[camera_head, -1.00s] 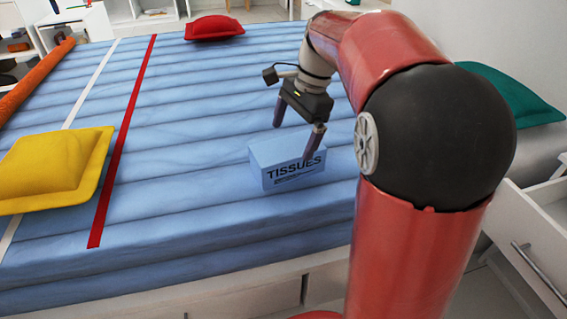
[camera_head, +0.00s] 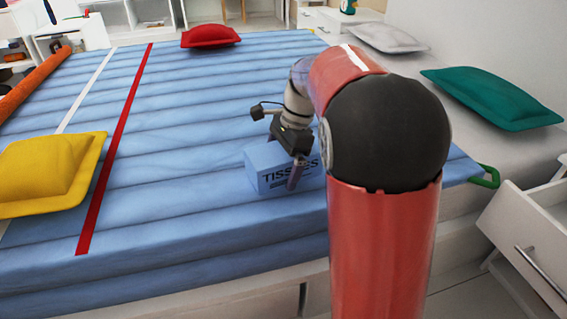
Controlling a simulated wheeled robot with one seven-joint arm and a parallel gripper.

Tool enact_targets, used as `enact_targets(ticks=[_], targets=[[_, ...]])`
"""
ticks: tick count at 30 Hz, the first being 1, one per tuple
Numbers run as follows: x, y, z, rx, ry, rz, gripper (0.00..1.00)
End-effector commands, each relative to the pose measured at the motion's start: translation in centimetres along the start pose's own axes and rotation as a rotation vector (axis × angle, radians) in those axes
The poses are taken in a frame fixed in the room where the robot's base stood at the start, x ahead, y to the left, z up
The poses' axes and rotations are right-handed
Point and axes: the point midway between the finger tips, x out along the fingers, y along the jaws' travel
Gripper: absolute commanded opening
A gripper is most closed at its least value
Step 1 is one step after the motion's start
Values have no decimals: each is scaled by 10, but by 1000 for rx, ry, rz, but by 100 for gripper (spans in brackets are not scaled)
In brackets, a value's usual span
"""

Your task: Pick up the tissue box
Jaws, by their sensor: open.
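The blue tissue box (camera_head: 262,168) with dark "TISSUES" lettering sits on the blue striped mattress near its front edge, left of my arm. My gripper (camera_head: 288,172) is right over the box, pointing down. One finger hangs in front of the box's lettered face and covers part of the word. The other finger is hidden behind the gripper body or the box. The jaws are open, and I cannot tell whether a finger touches the box.
A yellow cushion (camera_head: 48,170) lies at the left, a red cushion (camera_head: 210,36) at the back, a green cushion (camera_head: 492,97) at the right. An open drawer (camera_head: 530,240) juts out at the lower right. The mattress (camera_head: 180,130) left of the box is clear.

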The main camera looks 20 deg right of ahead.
Motion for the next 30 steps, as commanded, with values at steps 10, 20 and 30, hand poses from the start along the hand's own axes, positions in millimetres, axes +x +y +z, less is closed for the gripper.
enact_targets(ticks=[10, 20, 30], targets=[[-1, 0, 0, 0, 0, 0, 66], [-1, 0, 0, -1, 0, -1, 47], [-26, 0, 8, -2, 1, -4, 47]])
